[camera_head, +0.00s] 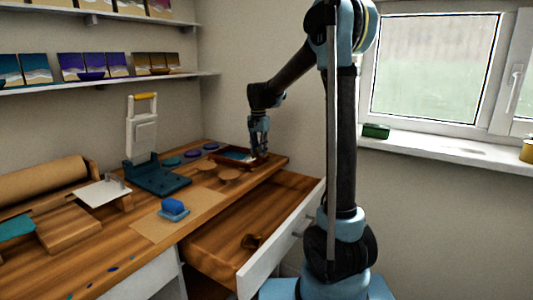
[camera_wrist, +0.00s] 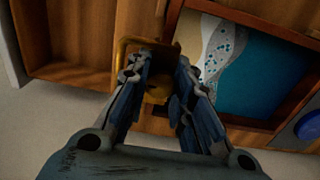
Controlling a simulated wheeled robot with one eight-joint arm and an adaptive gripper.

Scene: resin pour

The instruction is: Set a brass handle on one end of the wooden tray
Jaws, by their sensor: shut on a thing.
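The wooden tray (camera_wrist: 172,38) lies on the bench and holds a blue, white and sand-coloured resin pour. It also shows in the head view at the back corner of the bench (camera_head: 228,160). My gripper (camera_wrist: 162,62) is shut on a brass handle (camera_wrist: 158,94), beside the near end of the tray. The fingers hide part of the handle, and I cannot tell whether it touches the tray. In the head view my gripper (camera_head: 260,151) is at the tray's right end, and the handle is too small to make out there.
A drawer (camera_head: 215,235) stands open below the bench, with a small brownish thing (camera_head: 252,241) inside. Round coasters (camera_head: 229,174), a teal press with a raised lever (camera_head: 155,178) and a blue block (camera_head: 174,206) are on the bench. The window wall is at the right.

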